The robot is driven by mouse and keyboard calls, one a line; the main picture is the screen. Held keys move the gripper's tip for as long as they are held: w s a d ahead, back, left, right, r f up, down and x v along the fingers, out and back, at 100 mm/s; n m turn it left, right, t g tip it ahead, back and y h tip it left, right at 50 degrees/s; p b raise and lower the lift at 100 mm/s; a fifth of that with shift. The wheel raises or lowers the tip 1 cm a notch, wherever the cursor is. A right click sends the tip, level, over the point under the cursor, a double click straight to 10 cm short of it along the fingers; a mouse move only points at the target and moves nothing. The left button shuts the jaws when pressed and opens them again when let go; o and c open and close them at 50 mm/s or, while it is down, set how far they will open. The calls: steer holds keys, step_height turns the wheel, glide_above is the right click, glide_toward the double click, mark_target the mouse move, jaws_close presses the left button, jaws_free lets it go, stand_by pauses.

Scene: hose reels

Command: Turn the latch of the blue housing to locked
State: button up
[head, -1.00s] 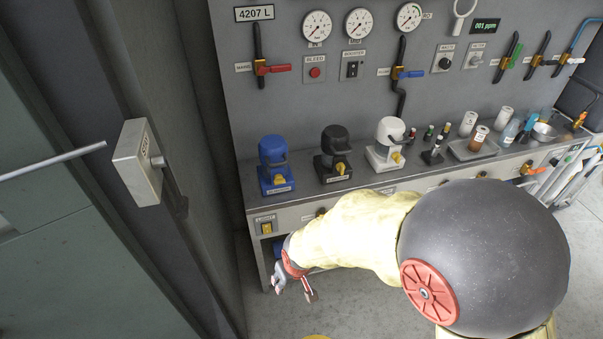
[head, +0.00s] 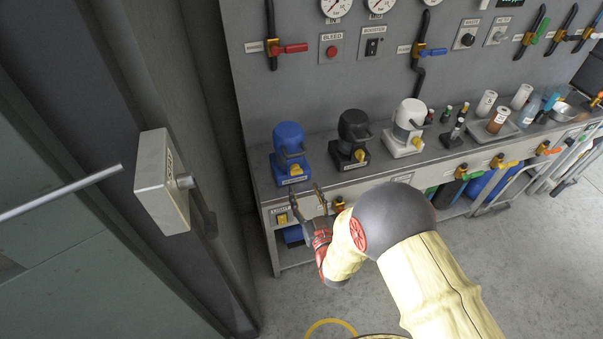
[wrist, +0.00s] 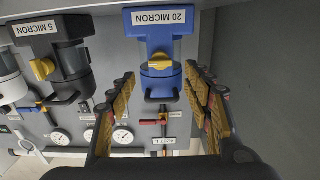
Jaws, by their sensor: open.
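The blue housing (head: 289,150) stands at the left end of the grey bench, with a yellow latch (head: 296,170) low on its front. In the wrist view, which is upside down, the blue housing (wrist: 162,50) is labelled "20 MICRON" and its yellow latch (wrist: 161,61) lies crosswise in the picture. My gripper (head: 308,197) is open and empty, just in front of the bench edge below the blue housing. In the wrist view its fingers (wrist: 162,92) spread to either side of the housing, and the latch sits between them, apart from both.
A black housing (head: 354,137) and a white housing (head: 408,125) stand to the right on the bench (head: 320,168), each with a yellow latch. A grey wall box (head: 163,182) with a rod is at left. Valves and gauges cover the panel behind.

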mark_target(297, 174)
steer(key=shift+b+x, duration=1)
steer(key=shift+x, duration=2.95)
steer(key=shift+r, duration=0.2)
steer(key=c, duration=0.3)
steer(key=c, duration=0.7)
steer(key=shift+c, duration=0.8)
